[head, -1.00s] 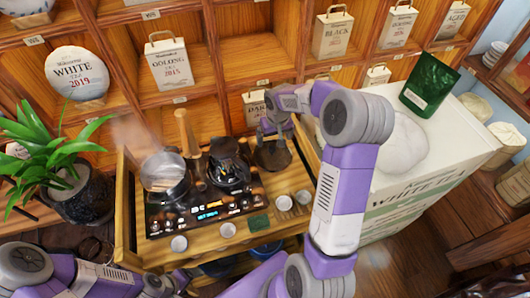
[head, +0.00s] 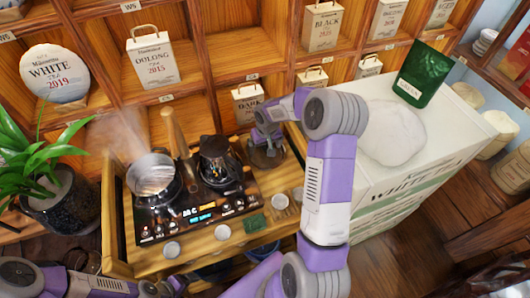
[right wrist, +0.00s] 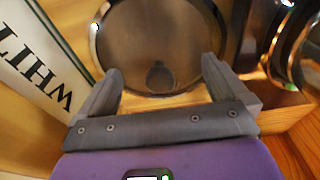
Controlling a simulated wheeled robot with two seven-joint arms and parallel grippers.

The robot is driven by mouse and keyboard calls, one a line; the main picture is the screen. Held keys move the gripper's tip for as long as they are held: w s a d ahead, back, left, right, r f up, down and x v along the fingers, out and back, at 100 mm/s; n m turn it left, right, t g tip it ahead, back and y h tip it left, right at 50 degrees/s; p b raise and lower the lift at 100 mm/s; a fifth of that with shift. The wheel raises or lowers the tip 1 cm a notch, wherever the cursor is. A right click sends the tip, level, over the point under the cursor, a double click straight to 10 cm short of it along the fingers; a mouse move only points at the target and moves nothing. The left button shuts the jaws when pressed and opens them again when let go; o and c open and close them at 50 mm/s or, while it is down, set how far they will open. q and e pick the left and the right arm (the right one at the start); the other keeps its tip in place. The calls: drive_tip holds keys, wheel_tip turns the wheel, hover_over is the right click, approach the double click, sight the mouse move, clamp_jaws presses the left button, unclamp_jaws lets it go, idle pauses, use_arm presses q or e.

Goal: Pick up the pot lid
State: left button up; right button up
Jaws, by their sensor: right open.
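The pot lid (head: 265,158) is a dark round disc lying on the wooden tabletop, right of the cooktop. In the right wrist view the lid (right wrist: 160,30) is a brownish glass disc with a metal rim, and its dark knob (right wrist: 160,76) shows between the fingers. My right gripper (head: 267,139) is over the lid. In the right wrist view the right gripper (right wrist: 162,85) is open, one finger on each side of the knob, with nothing held. The arm hides part of the lid in the head view. My left arm shows at the lower left, but its gripper is out of view.
A steaming pot (head: 153,178) and a dark kettle (head: 218,165) stand on the cooktop (head: 205,212). Small cups (head: 171,248) and a green cloth-like piece (head: 254,224) lie in front.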

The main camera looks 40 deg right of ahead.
drive_tip(key=shift+s, duration=0.2)
clamp_jaws()
idle(0.3)
